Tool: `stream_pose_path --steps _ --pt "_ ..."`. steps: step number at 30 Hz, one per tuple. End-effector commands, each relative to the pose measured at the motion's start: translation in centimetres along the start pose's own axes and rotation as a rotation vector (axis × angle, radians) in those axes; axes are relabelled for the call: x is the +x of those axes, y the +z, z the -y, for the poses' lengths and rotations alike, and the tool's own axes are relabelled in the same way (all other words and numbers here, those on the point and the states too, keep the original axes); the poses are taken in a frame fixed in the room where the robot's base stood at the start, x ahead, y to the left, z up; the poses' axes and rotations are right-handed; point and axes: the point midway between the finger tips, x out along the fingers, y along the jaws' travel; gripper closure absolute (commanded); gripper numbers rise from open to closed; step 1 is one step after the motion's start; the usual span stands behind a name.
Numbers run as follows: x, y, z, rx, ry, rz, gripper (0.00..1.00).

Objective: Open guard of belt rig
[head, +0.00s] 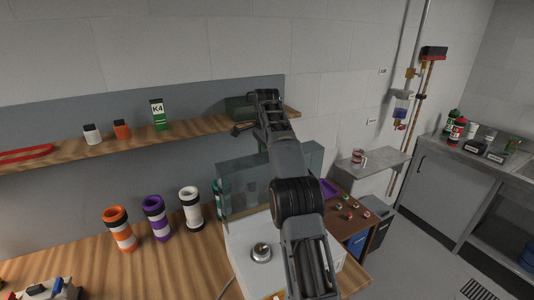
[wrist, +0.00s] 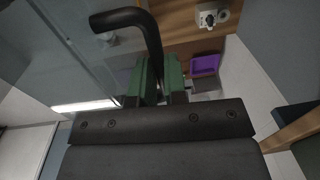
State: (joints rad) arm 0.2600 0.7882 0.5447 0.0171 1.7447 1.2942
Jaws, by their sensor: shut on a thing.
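The belt rig's pale housing (head: 240,252) stands on the wooden bench in the head view, with a round metal knob on its front. Its clear guard (head: 236,188) rises above the housing, behind and beside my arm. In the wrist view the clear guard (wrist: 62,62) fills the left side, and a bent black handle (wrist: 126,18) runs down between my green fingers. My gripper (wrist: 159,68) is shut on that handle. In the head view my gripper (head: 268,97) is high above the rig, near the shelf end; my arm hides part of the rig and the handle cannot be made out.
A shelf (head: 60,153) behind holds small containers and a K4 box (head: 158,114). Orange (head: 119,229), purple (head: 156,218) and white (head: 190,208) banded tubes stand left of the rig. A purple tray (head: 328,188) lies to the right. Open floor lies farther right.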

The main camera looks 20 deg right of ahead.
Motion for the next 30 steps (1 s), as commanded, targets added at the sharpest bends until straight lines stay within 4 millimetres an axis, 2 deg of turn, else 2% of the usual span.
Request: stream_pose_path --steps 1,24,25,30 --pt "0.97 0.04 0.2 -0.006 0.017 0.006 1.0" --pt "1.16 0.04 0.8 -0.006 0.02 0.005 1.0" --pt "1.16 0.04 0.8 -0.006 0.02 0.005 0.85" --pt "0.88 0.04 0.81 -0.004 0.014 0.003 0.68"
